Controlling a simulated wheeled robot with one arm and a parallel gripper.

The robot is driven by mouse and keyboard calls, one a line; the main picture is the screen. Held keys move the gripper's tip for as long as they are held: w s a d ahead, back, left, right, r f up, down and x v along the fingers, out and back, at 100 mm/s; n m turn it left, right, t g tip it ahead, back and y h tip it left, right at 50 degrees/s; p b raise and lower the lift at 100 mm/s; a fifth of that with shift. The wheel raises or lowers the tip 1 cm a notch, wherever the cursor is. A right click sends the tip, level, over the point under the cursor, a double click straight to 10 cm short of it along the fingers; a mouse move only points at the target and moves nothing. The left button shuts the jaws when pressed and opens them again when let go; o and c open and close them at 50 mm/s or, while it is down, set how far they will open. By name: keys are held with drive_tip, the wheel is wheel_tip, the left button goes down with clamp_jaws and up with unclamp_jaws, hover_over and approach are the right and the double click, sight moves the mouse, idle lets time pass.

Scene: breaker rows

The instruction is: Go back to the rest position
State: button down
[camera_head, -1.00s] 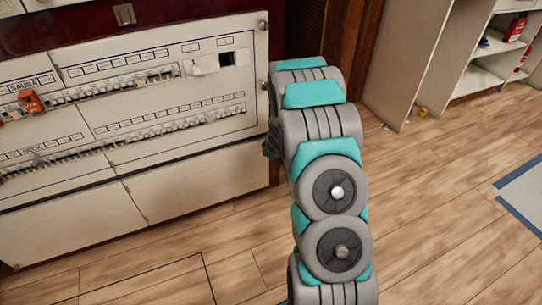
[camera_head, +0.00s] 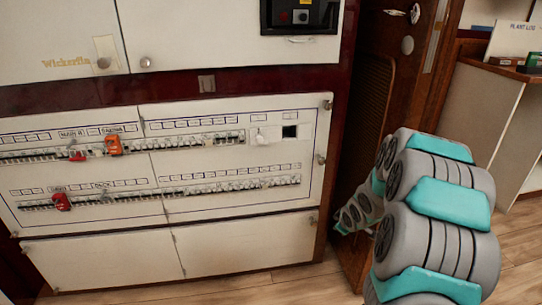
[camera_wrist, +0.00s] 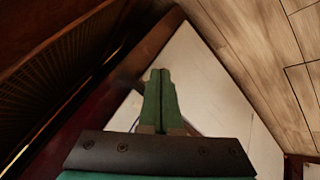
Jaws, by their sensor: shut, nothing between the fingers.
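My gripper (camera_wrist: 160,98) shows in the wrist view with its two green fingers pressed together and nothing between them. Behind the fingers is a pale panel that looks like the cabinet's lower part, with the wooden floor at the upper right. In the head view my grey and teal arm is folded at the right, in front of the wooden door. The gripper itself cannot be made out there. The breaker panel (camera_head: 236,205) stands at the left, with two rows of breakers. Orange-red pieces sit on the upper row (camera_head: 114,145) and the lower row (camera_head: 61,202).
A wooden door (camera_head: 385,100) stands right of the cabinet, close to my arm. A shelf unit (camera_head: 482,125) stands at the far right. Wooden floor (camera_head: 300,284) shows along the bottom. A dark control box (camera_head: 300,16) is above the panel.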

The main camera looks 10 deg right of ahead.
drive_tip(key=s+a+r+m+g, duration=0.2)
drive_tip(key=s+a+r, duration=0.3)
drive_tip(key=s, duration=0.8)
drive_tip(key=s+a+r+m+g, duration=0.2)
drive_tip(key=s+a+r+g, duration=0.2)
drive_tip(key=s+a, duration=0.6)
drive_tip(key=s+a+r+m+g+y, duration=0.1)
drive_tip(key=s+a+r, duration=0.7)
drive_tip(key=s, duration=0.9)
drive_tip(key=shift+a+r+m+g, duration=0.15)
drive_tip(key=shift+a+m+g, duration=0.05)
drive_tip(key=shift+m+g, duration=0.8)
